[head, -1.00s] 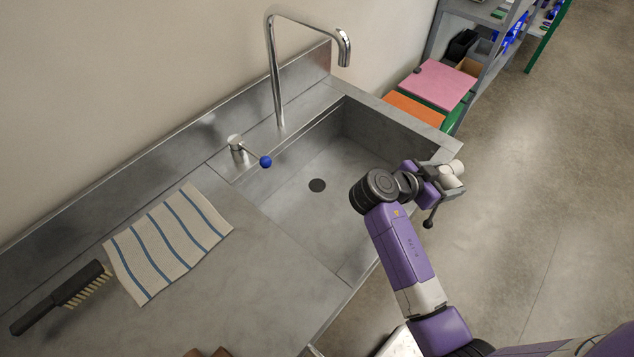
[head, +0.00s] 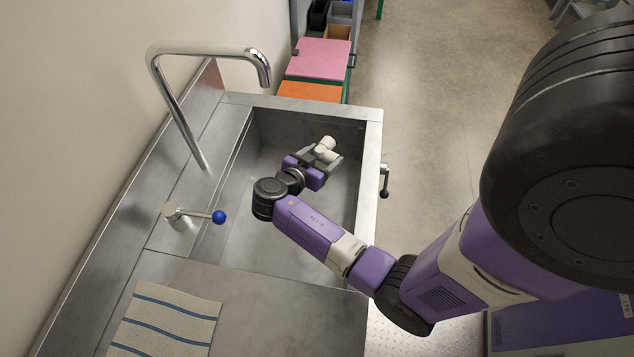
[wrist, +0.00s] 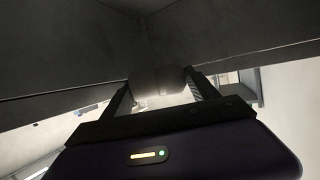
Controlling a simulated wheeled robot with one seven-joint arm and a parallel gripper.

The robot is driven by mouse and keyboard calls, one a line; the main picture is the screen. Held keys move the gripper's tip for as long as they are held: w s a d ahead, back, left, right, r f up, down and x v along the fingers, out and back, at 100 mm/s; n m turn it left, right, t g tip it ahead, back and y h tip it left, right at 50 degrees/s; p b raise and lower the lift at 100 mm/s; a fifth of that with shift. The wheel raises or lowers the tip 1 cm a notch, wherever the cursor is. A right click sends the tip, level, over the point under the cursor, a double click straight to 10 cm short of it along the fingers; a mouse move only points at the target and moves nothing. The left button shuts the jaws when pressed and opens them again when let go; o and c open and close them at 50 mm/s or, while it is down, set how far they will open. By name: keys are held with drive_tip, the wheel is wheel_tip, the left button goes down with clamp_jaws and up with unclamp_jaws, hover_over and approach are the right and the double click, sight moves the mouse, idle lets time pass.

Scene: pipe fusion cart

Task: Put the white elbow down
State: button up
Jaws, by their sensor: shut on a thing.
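The white elbow (head: 326,144) is held in my gripper (head: 322,158) over the far part of the steel sink basin (head: 240,223) in the head view. My gripper is shut on the elbow. In the wrist view the elbow (wrist: 158,82) sits between the two fingers, mostly in shade, with dark basin walls behind it. Whether the elbow touches the basin floor or a wall cannot be told.
A tall curved faucet (head: 180,110) and a lever with a blue knob (head: 218,217) stand left of the basin. A striped cloth (head: 165,322) lies on the near counter. Pink (head: 320,58) and orange (head: 310,91) boards are beyond the sink.

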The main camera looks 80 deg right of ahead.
wheel_tip(320, 180, down, 12)
drive_tip(key=shift+f, duration=0.15)
idle(0.4)
drive_tip(key=shift+f+b, duration=0.65)
drive_tip(key=shift+b, duration=0.45)
drive_tip(key=o, duration=1.4)
drive_tip(key=shift+c, duration=0.2)
drive_tip(key=shift+r, duration=0.1)
drive_tip(key=shift+r+p, duration=0.85)
drive_tip(key=shift+p, duration=0.4)
drive_tip(key=v, duration=0.7)
drive_tip(key=shift+a+f, duration=0.25)
